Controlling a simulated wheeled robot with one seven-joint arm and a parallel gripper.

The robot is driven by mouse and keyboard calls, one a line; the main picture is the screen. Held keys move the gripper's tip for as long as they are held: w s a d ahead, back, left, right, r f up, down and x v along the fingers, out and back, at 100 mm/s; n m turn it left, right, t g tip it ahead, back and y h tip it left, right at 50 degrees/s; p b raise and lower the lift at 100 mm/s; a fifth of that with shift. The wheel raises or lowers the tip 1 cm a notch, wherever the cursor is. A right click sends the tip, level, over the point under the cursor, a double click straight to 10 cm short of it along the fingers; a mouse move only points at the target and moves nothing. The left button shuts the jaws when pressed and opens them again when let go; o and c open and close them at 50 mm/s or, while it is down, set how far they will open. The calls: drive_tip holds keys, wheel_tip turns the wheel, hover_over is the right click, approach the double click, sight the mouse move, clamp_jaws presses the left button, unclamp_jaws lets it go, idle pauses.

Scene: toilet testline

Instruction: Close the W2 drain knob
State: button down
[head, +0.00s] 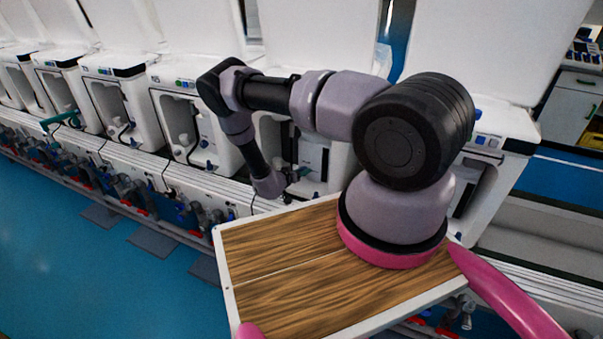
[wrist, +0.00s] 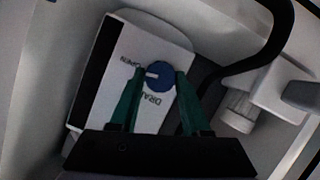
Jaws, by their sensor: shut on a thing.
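In the wrist view a round blue knob (wrist: 160,75) sits on a white panel (wrist: 118,72) printed with "OPEN" and letters reading "DRA", the rest covered. The white mark on the knob lies on its left side, toward the word OPEN. The green fingers of my gripper (wrist: 160,77) are shut on the knob, one on each side. In the head view my gripper (head: 292,176) reaches into the opening of a white unit, and the knob cannot be made out there. No W2 label is readable.
In the head view a wooden-topped tray (head: 270,245) is under my arm. White units line the bench; blue floor (head: 90,270) is clear at left.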

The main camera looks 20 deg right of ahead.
drive_tip(key=n+h, duration=0.1)
drive_tip(key=n+g, duration=0.1)
drive_tip(key=n, duration=0.1)
drive_tip(key=shift+w+a+f+h, duration=0.1)
drive_tip(key=shift+a+f+h, duration=0.05)
drive_tip(key=shift+h, duration=0.25)
drive_tip(key=n+h, duration=0.1)
drive_tip(key=n, duration=0.1)
drive_tip(key=shift+f+n+g+h, duration=0.1)
drive_tip(key=shift+n+g+h, duration=0.2)
drive_tip(key=shift+n+g, duration=0.1)
drive_tip(key=n, duration=0.1)
drive_tip(key=n+h, duration=0.1)
drive_tip(key=n, duration=0.1)
drive_tip(key=shift+f+n+h, duration=0.2)
drive_tip(key=shift+n+h, duration=0.1)
drive_tip(key=shift+w+n+t+h, duration=0.1)
drive_tip(key=shift+n+t+h, duration=0.35)
drive_tip(key=shift+n, duration=1.05)
drive_tip(key=shift+a+h, duration=0.1)
drive_tip(key=shift+h, duration=0.15)
drive_tip(key=shift+c, duration=1.8)
unclamp_jaws()
